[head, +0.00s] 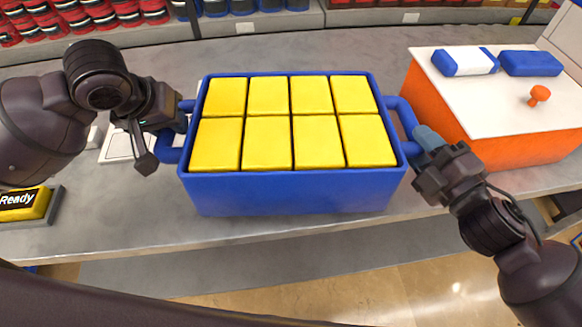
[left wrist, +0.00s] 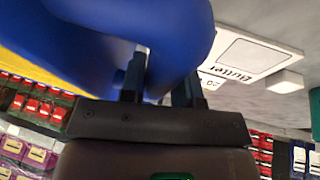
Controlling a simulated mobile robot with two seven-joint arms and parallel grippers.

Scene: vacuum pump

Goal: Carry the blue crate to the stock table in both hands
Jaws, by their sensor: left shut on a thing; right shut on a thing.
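The blue crate (head: 290,193) is in the middle of the head view, at the front of a grey table. It is filled with several yellow blocks (head: 268,95) in two rows. A blue loop handle sticks out at each side. My left gripper (head: 176,124) is shut on the left handle, and the left wrist view shows the blue handle (left wrist: 130,35) between its fingers (left wrist: 160,75). My right gripper (head: 428,140) is shut on the right handle. I cannot tell whether the crate touches the table.
An orange box (head: 440,100) with a white top stands close on the right, carrying blue items and an orange knob. A yellow "Ready" button (head: 25,204) sits at the left. A white plate labelled "Buffer" (left wrist: 255,57) lies by the left handle. Stocked shelves stand behind.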

